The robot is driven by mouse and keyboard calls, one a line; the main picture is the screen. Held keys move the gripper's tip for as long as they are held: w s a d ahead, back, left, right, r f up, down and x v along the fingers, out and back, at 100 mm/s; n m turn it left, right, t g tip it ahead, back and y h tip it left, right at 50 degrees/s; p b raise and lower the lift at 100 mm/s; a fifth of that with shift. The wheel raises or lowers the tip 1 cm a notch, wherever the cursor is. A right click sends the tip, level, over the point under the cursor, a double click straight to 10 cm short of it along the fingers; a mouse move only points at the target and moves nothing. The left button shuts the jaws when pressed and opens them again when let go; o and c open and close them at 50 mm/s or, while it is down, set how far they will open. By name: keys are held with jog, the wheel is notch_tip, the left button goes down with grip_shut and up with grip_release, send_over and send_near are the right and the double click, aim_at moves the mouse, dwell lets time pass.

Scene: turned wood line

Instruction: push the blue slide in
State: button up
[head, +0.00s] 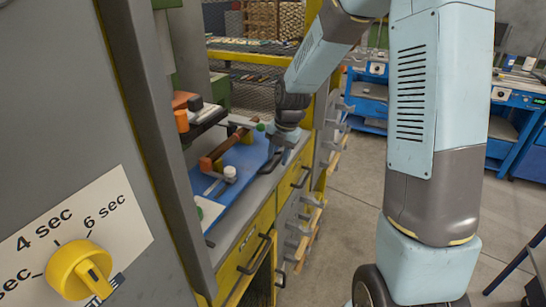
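A flat blue panel (222,194), seemingly the blue slide, lies on the grey bench top beside the grey machine, left of centre in the head view. A white round-topped knob (230,173) and a brown turned wood piece (222,148) sit on or over it. My gripper (269,164) reaches down to the far right part of the panel, close to its edge. The fingers look dark and small, and I cannot tell whether they touch the panel or how far apart they are. My arm hides part of the far end.
A grey panel with a yellow timer dial (80,269) fills the near left. Yellow drawers (243,262) with dark handles run under the bench edge. A green ball (260,127) is near my gripper. Blue workbenches (517,99) stand far right, with open grey floor (352,165) before them.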

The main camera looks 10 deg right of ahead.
jog(key=shift+f, duration=0.25)
jog(key=shift+c, duration=0.3)
grip_shut()
